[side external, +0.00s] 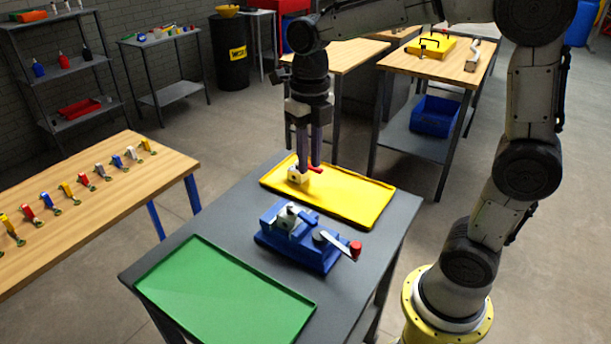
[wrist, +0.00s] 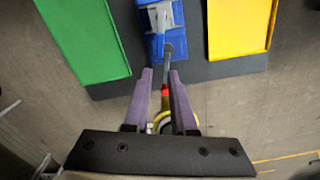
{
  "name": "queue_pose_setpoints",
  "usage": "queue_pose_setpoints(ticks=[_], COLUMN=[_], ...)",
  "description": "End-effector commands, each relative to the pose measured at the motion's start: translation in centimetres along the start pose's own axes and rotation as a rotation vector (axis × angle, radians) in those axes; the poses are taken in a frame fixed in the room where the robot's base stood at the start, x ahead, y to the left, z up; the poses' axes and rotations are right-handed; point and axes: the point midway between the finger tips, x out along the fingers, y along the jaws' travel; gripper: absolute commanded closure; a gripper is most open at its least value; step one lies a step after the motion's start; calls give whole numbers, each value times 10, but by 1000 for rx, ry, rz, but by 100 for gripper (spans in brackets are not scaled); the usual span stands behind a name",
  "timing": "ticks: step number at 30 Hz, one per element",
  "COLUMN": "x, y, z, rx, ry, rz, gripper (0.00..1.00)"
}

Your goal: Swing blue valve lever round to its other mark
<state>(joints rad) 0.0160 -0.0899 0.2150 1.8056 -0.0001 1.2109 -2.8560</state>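The blue valve lever (side external: 309,217) sits on a small white valve body (side external: 287,218), which is seated in a blue fixture (side external: 298,252) on the grey table. The lever points to the right of the valve body in the side view. The marks are too small to tell. The fixture also shows in the wrist view (wrist: 154,46), at the top, where the lever is hard to make out. My gripper (side external: 315,168) points down, open and empty, above the table and apart from the blue lever. In the wrist view its fingers (wrist: 161,72) stand apart.
The fixture has a grey handle with a red knob (side external: 355,247) sticking out right. An empty green tray (side external: 225,295) lies in front.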

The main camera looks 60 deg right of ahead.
Motion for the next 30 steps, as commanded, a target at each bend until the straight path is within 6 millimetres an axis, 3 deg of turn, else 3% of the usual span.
queue_pose_setpoints(ticks=[1,3,4,10,17,26,30], x=[0,0,-1,-2,5,21,36], y=[0,-2,-3,-8,3,42,77], z=[0,-1,-1,4,9,12,7], rx=[48,156,212,637,1073,1542,1616], ry=[2,3,3,-9,-52,-195,-287], rz=[-1,-8,-13,-63,-142,-240,-270], gripper=[87,99,100,100,100,100,100])
